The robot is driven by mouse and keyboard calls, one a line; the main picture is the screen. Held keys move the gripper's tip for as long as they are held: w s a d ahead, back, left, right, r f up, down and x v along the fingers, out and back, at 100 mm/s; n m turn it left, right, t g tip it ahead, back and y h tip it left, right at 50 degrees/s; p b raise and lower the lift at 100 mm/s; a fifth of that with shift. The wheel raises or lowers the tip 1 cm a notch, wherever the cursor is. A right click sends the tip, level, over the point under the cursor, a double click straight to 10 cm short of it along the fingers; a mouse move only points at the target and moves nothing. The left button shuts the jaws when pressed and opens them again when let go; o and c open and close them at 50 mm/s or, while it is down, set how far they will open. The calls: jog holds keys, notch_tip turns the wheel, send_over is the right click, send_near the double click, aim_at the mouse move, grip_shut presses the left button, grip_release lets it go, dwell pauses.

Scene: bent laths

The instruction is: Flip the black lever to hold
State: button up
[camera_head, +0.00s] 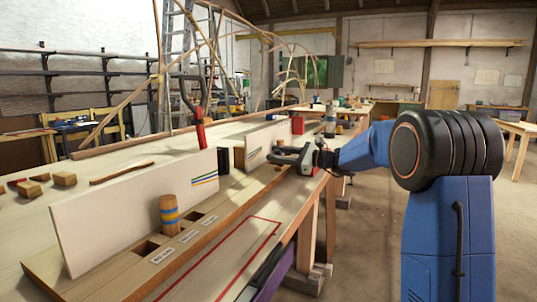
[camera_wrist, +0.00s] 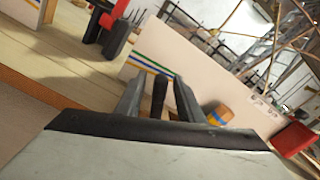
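A short black upright bar, which I take as the black lever (camera_wrist: 158,97), stands between the two fingers of my gripper (camera_wrist: 158,92) in the wrist view. The fingers are apart, with a gap on each side of the bar. In the head view my gripper (camera_head: 279,156) is low over the bench, in front of the farther white panel (camera_head: 265,138), and no lever can be picked out there. That panel also shows in the wrist view (camera_wrist: 178,68), with coloured stripes at its left end. I cannot read a hold mark.
A nearer white panel (camera_head: 130,208) stands on the bench, with a blue-banded wooden peg (camera_head: 169,216) and labelled slots before it. A black block (camera_head: 223,160) and red upright (camera_head: 200,136) stand between the panels. Another banded peg (camera_wrist: 220,115) is right of my fingers.

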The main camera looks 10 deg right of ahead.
jog(key=shift+x, duration=1.85)
grip_shut()
